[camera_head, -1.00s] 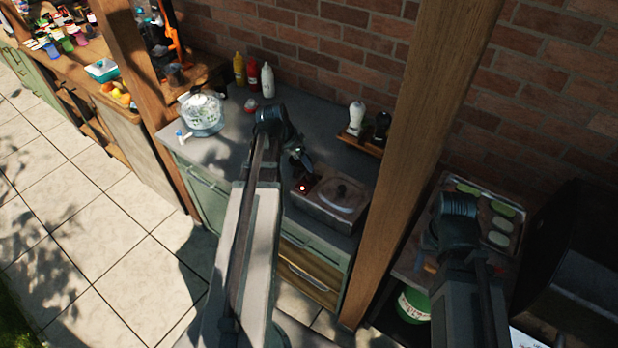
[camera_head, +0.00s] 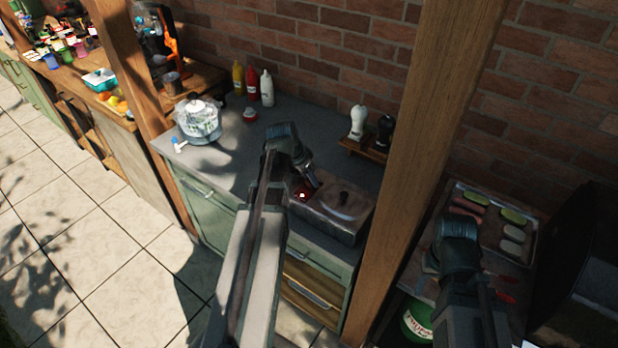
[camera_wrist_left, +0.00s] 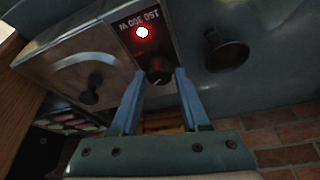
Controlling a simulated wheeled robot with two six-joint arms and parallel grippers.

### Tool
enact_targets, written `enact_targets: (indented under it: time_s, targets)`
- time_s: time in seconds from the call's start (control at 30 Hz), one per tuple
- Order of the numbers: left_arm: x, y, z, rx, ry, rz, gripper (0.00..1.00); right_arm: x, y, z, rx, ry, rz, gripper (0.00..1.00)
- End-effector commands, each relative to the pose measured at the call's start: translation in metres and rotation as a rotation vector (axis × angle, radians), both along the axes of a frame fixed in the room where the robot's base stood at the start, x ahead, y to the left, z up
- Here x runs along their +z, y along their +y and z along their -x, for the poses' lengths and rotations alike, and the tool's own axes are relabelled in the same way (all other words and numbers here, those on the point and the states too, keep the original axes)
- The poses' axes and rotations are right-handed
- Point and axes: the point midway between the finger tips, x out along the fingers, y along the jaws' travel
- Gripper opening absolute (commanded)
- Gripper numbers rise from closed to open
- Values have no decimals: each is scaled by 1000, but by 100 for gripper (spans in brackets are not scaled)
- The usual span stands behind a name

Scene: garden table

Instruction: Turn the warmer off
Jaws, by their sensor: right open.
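The warmer (camera_head: 340,212), a low metal box with a lid and round knob on top, stands on the grey counter. Its dark red control panel (camera_head: 304,194) shows a lit light. In the left wrist view the panel (camera_wrist_left: 121,34) has a glowing red light (camera_wrist_left: 142,32), upside-down "150 300 W" lettering and a black dial (camera_wrist_left: 157,72). My left gripper (camera_wrist_left: 161,80) is open, its fingertips on either side of the dial or just short of it; contact cannot be told. In the head view my left gripper (camera_head: 311,178) is at the panel. My right gripper (camera_head: 432,262) is mostly hidden by its arm.
A glass pot (camera_head: 198,122), three sauce bottles (camera_head: 252,86) and two shakers (camera_head: 370,128) on a small shelf stand behind. A wooden post (camera_head: 415,130) rises right of the warmer. A tray of food (camera_head: 500,225) lies further right.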

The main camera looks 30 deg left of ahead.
Motion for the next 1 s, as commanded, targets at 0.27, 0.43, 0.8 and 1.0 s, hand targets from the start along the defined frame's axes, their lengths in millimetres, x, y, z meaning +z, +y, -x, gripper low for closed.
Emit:
enact_targets:
  time_s: [0.27,0.43,0.8,1.0]
  targets:
    - [0,0,0,0,0,0,0,0,0,0,0,0,0,57]
    - [0,0,0,3,0,0,0,0,0,0,0,0,0,57]
    - [0,-2,1,159,0,0,0,0,0,0,0,0,0,57]
    - [0,-3,1,340,-1,0,0,0,0,0,0,0,0,57]
